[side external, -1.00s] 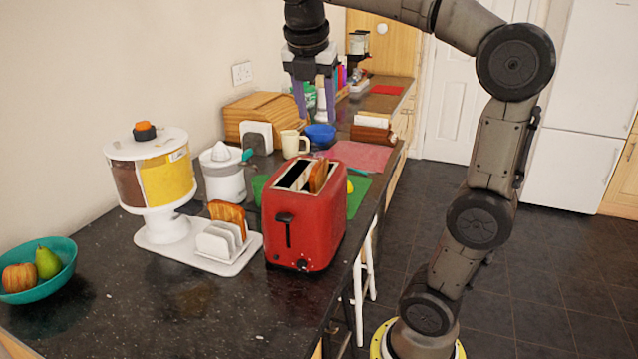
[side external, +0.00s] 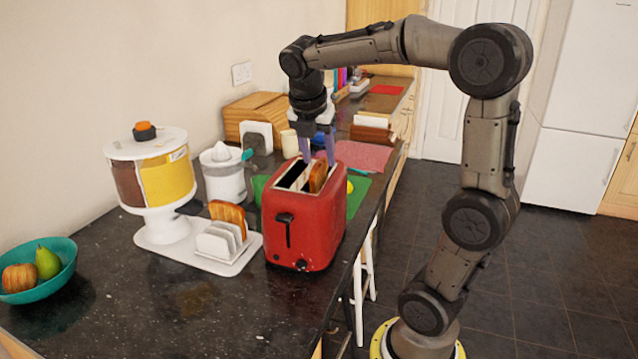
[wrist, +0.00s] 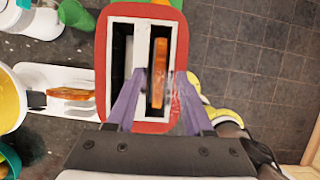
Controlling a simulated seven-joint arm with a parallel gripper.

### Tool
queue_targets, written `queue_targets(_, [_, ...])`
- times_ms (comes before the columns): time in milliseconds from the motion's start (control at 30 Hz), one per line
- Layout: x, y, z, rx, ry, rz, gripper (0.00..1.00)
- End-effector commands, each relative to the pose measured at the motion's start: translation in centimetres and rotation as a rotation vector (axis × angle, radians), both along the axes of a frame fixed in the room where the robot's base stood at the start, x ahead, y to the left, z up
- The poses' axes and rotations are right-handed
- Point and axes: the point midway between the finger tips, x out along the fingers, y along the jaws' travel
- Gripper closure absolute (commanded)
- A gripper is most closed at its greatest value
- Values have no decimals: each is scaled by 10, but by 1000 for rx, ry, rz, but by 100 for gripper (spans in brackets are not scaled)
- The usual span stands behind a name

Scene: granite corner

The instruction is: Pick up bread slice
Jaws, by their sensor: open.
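A brown bread slice (side external: 318,176) stands upright in the right slot of the red toaster (side external: 305,232), its top edge sticking out. In the wrist view the slice (wrist: 159,72) shows from above, with the toaster's left slot dark and empty. My gripper (side external: 319,160) is open, pointing down just over the toaster. In the wrist view my gripper's two purple fingers (wrist: 159,78) stand on either side of the slice, apart from each other. I cannot tell whether they touch it. Another bread slice (side external: 228,214) stands in the white toast rack (side external: 222,240) left of the toaster.
A dispenser with a yellow front (side external: 165,178), a white juicer (side external: 222,178) and a teal fruit bowl (side external: 50,287) stand to the left. A cream mug (side external: 290,144) is behind the toaster. The front counter is clear.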

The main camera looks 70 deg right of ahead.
Motion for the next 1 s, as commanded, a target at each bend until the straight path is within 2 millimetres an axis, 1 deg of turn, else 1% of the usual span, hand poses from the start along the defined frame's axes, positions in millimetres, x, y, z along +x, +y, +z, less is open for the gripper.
queue_targets(33, [1,-2,-8,2,4,-2,48])
queue_targets(200, [1,-9,-23,1,1,-1,48])
queue_targets(467, [1,-10,-24,0,0,0,48])
queue_targets(500, [1,-10,-24,0,0,0,55])
queue_targets(567, [1,-10,-24,0,0,0,66])
queue_targets(700, [1,-9,-24,0,0,0,91])
queue_targets(733, [1,-9,-24,0,0,0,97])
queue_targets(767, [1,-9,-24,0,0,0,100])
queue_targets(1000, [1,-9,-24,0,-1,0,100])
